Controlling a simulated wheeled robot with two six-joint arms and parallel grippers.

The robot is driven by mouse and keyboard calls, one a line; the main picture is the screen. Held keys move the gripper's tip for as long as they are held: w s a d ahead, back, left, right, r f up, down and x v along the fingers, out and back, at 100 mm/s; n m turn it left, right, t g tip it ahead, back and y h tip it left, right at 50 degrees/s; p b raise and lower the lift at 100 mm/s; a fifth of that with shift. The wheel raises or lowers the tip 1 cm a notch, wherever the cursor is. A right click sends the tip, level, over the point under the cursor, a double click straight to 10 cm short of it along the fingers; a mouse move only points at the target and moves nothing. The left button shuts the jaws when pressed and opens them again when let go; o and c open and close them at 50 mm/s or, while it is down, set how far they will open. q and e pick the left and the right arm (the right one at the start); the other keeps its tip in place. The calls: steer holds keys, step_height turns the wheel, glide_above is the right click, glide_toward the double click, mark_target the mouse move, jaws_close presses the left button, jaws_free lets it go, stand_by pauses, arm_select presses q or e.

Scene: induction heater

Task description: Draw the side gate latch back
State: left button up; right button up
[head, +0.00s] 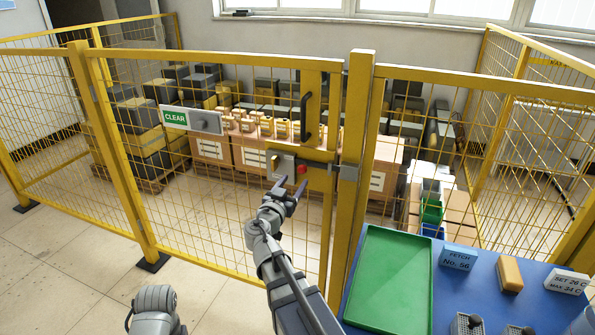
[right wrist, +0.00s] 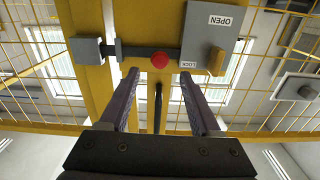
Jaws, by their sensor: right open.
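The side gate latch (head: 320,162) is a grey bolt on the yellow mesh gate. It reaches into a grey keeper (head: 349,173) on the post. Its red knob (head: 302,170) also shows in the right wrist view (right wrist: 160,61), close to LOCK. A grey plate (right wrist: 210,35) beside it is marked OPEN and LOCK. My right gripper (head: 291,186) is open and empty in front of the latch. In the right wrist view its fingertips (right wrist: 160,76) stand either side of the knob's line; contact cannot be told. My left gripper is not in view.
A black handle (head: 306,117) is above the latch. A CLEAR sign (head: 175,117) hangs on the gate, left. A blue table (head: 480,290) with a green tray (head: 391,285) stands at lower right. Boxes fill the space behind the fence. The floor at left is clear.

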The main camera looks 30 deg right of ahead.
mark_target(300, 171)
steer(key=shift+m, duration=1)
steer(key=shift+x, duration=3.8)
jaws_close()
